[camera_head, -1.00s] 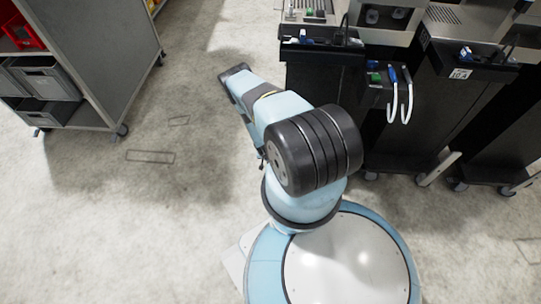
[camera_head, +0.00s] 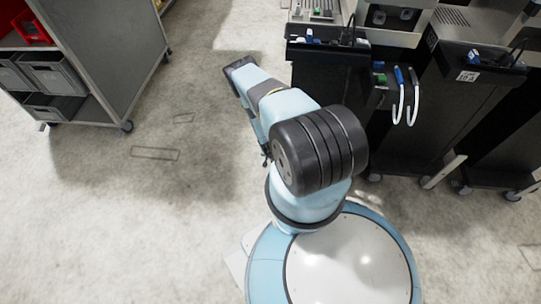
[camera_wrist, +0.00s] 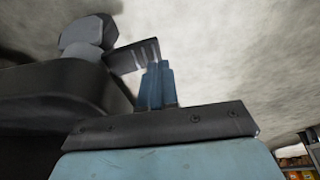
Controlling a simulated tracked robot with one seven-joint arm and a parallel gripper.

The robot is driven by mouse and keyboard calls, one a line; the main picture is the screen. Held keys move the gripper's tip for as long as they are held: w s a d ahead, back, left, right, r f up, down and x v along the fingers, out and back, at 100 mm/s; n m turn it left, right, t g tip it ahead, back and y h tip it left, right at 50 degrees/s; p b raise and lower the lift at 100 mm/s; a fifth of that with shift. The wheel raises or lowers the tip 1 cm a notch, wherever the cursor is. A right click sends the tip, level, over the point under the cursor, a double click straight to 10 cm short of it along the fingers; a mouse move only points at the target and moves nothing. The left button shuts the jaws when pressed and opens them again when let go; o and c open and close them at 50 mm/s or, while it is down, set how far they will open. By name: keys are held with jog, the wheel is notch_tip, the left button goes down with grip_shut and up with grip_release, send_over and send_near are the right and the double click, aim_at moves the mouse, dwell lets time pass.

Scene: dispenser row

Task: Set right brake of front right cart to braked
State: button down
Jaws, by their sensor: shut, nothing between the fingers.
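Dark carts stand under the dispenser row at the right of the head view. One cart (camera_head: 330,95) is nearest my arm, and another cart (camera_head: 470,105) stands to its right. Grey-white bars and casters (camera_head: 375,178) show at their feet. I cannot make out a brake pedal or its state, nor tell which is the front right cart. My gripper (camera_wrist: 155,85) shows in the wrist view as blue fingers, shut and empty, with pale floor beyond. In the head view my arm hides the gripper, so its distance from the carts is unclear.
A grey shelf cart (camera_head: 105,60) with grey bins (camera_head: 55,75) stands at the upper left. The floor between shelf cart and dispensers is clear. Shelves of coloured goods (camera_wrist: 295,158) show in the wrist view's corner.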

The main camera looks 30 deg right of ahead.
jog(key=a+r, duration=0.2)
jog(key=r, duration=0.4)
jog(key=a+r, duration=0.3)
jog(key=r, duration=0.3)
jog(key=shift+w+a+r, duration=0.25)
jog(key=shift+w+r, duration=0.05)
jog(key=shift+w, duration=0.1)
